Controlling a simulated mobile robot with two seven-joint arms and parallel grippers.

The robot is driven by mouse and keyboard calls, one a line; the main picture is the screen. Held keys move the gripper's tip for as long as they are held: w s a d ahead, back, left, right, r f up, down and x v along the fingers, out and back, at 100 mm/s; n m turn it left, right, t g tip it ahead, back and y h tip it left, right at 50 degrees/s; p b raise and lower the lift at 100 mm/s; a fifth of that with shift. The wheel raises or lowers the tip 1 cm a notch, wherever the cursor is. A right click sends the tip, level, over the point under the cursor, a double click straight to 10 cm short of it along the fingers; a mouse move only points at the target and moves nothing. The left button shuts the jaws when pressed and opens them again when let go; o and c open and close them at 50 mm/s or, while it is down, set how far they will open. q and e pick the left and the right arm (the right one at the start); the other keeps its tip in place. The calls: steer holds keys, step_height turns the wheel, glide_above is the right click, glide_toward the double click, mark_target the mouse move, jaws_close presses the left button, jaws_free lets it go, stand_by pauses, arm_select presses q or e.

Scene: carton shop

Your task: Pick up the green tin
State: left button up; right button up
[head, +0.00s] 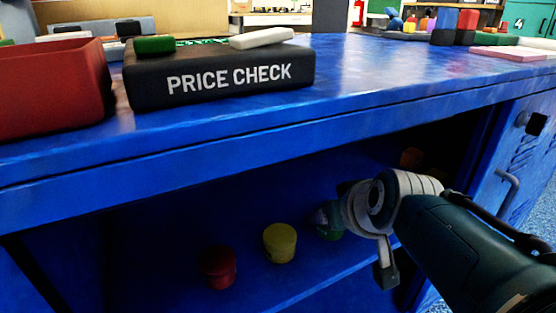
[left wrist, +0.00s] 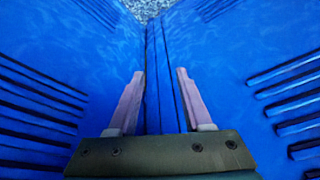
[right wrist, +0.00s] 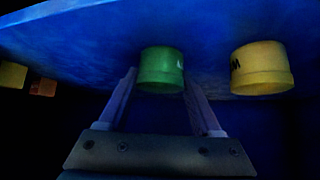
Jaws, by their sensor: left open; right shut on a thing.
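The green tin (head: 328,224) stands on the shelf inside the blue cabinet, partly hidden behind my right gripper in the head view. In the right wrist view the green tin (right wrist: 161,72) sits between the fingertips of my right gripper (right wrist: 160,80), which is shut on it. The tin appears still at the shelf surface; I cannot tell whether there is a gap beneath it. My left gripper (left wrist: 153,78) is open and empty, in front of blue louvred panels. It is not in the head view.
A yellow tin (head: 280,243) stands close to the green tin, with a dark red tin (head: 217,268) further left. An orange item (head: 410,158) is deeper in the cabinet. The countertop (head: 370,75) above holds a black price check box (head: 220,78) and a red bin (head: 50,90).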

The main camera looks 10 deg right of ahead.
steer(key=c, duration=0.6)
steer(key=shift+o, duration=0.2)
